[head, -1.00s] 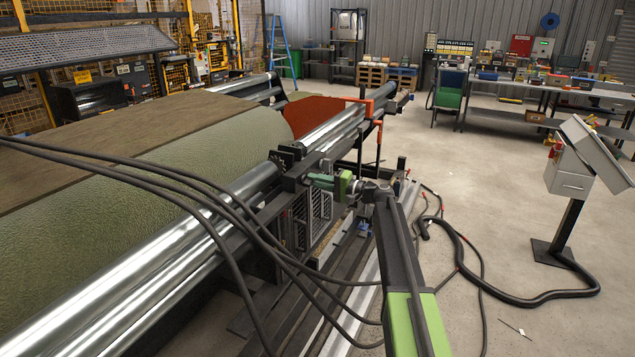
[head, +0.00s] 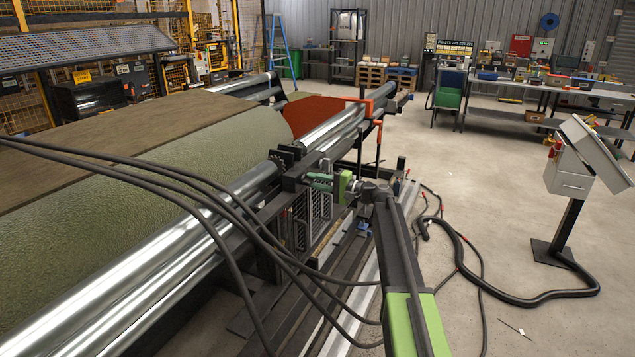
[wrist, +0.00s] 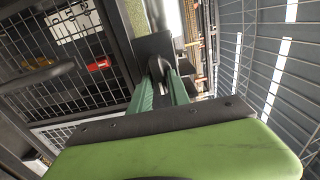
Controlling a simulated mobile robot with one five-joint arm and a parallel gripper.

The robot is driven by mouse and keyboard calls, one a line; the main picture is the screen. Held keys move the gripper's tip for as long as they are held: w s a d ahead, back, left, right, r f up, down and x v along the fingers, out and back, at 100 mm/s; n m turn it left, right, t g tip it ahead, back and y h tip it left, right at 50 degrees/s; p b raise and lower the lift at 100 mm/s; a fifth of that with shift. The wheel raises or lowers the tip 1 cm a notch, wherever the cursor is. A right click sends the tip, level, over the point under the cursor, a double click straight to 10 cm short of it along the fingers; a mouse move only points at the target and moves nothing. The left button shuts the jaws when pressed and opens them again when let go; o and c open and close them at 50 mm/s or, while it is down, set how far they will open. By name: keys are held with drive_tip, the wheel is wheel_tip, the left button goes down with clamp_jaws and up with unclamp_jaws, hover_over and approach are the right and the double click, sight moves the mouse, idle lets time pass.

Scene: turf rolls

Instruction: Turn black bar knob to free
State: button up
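My gripper (head: 317,182) reaches left to the dark frame at the near end of the bright metal rollers in the head view. Its two green fingers (wrist: 162,88) point away from the wrist camera towards a dark plate (wrist: 151,46). A small dark piece, which looks like the black bar knob (wrist: 156,68), sits between the fingertips and seems to fill the gap between them. The fingers cover most of it, so its turn angle cannot be read. In the head view the knob is hidden behind the fingers.
Wire mesh guards (wrist: 60,60) with a red label (wrist: 98,65) lie left of the fingers in the wrist view. Black hoses (head: 190,195) cross in front of the rollers. A control stand (head: 572,180) is at the right.

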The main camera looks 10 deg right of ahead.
drive_tip(key=shift+o, duration=1.1)
drive_tip(key=shift+d, duration=0.1)
drive_tip(key=v, duration=1.7)
drive_tip(key=shift+d, duration=0.15)
drive_tip(key=shift+s+r, duration=0.1)
